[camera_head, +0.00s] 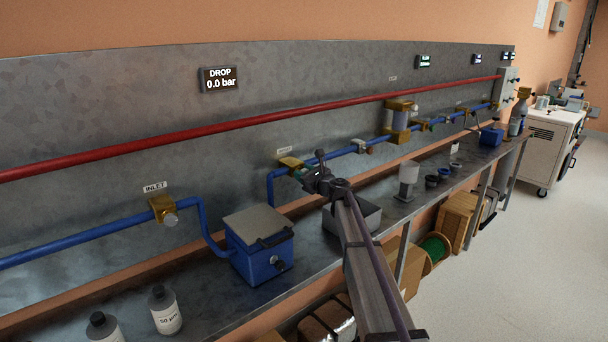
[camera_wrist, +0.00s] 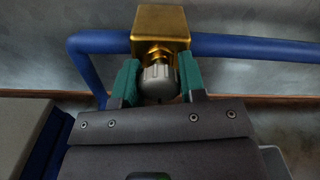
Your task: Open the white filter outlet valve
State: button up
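The outlet valve is a brass block (camera_wrist: 160,23) with a pale grey-white ribbed knob (camera_wrist: 157,82), on a blue pipe in the wrist view. In the head view its brass body (camera_head: 290,162) sits just right of the blue filter box, under a small label I cannot read. My gripper (camera_wrist: 159,80) has its teal fingers on both sides of the knob, appearing to touch it left and right. In the head view my gripper (camera_head: 303,170) reaches the valve from the front, and my wrist hides the knob there.
A blue box (camera_head: 263,257) with a grey lid stands left of my arm. The inlet valve (camera_head: 163,207) is further left. White bottles (camera_head: 165,312) stand at the front left. A grey tray (camera_head: 366,215) lies beside my arm. The drop display (camera_head: 220,79) reads 0.0 bar.

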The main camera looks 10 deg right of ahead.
jog(key=c, duration=0.4)
jog(key=shift+n, duration=0.4)
jog(key=n, duration=1.7)
dwell(0.5)
